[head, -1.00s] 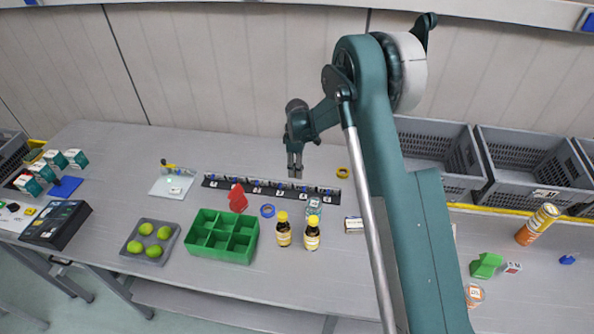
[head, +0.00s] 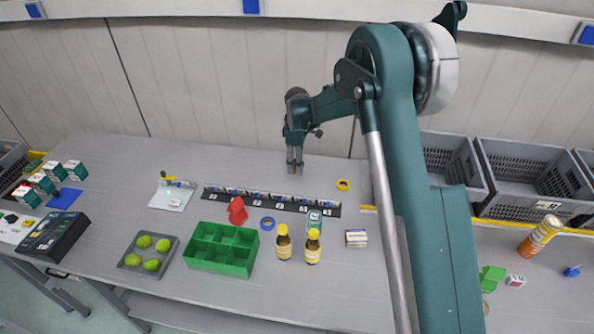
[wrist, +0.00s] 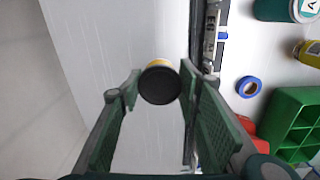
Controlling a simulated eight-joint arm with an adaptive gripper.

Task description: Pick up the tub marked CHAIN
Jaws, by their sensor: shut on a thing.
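My gripper (head: 295,167) is above the back of the table, behind a black labelled strip. In the wrist view my gripper (wrist: 158,88) is closed around a dark round thing (wrist: 160,86) with a yellow edge, seen end-on between the fingertips. I see no lettering on it, so I cannot tell whether it is the CHAIN tub. A teal-and-white tub (head: 314,220) stands on the table in front of the strip; its marking is too small to read. A teal tub with a pale lid also shows in the wrist view (wrist: 285,9), its text cut off.
The black strip (head: 228,196) runs along the table. In front are a green divided tray (head: 222,268), two yellow-capped bottles (head: 283,243), a blue ring (head: 267,223) and a red thing (head: 237,210). A yellow ring (head: 343,185) lies right. Grey crates (head: 525,180) stand back right.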

